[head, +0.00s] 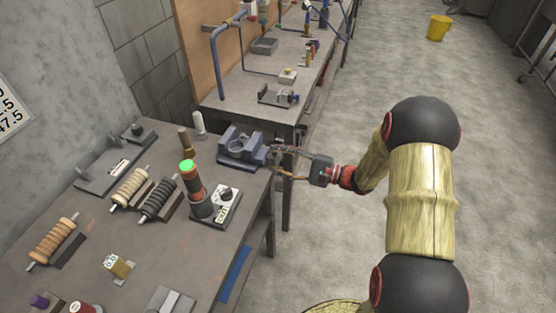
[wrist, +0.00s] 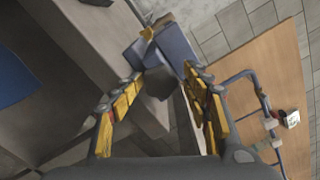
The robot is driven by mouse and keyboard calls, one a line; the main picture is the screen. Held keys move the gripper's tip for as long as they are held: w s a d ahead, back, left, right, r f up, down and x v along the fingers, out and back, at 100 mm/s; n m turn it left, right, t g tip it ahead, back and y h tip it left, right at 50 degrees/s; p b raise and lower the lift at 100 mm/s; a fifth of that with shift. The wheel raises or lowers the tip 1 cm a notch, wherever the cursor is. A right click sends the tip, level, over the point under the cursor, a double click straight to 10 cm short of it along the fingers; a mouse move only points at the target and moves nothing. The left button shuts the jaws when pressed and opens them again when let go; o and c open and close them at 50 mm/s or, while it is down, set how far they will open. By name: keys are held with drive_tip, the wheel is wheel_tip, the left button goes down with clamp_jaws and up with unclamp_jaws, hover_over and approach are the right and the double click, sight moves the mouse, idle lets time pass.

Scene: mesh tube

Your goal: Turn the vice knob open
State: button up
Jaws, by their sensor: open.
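The blue-grey vice (head: 240,149) sits at the far right corner of the near workbench. It also shows in the wrist view (wrist: 176,46), just beyond the fingertips. My gripper (head: 272,160) is open at the vice's right end, past the bench edge. In the wrist view, my gripper (wrist: 164,76) has its yellow-padded fingers spread on either side of a dark grey part at the near end of the vice. I cannot tell whether this part is the knob, or whether the fingers touch it. In the head view the knob is not clearly visible.
The near workbench (head: 165,225) holds coils, a green-topped cylinder (head: 190,178) and a white-plated device (head: 227,204) near the vice. A second bench (head: 245,93) with blue pipework stands behind. The floor (head: 335,235) right of the benches is clear around my arm.

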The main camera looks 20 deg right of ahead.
drive_tip(key=v, duration=0.8)
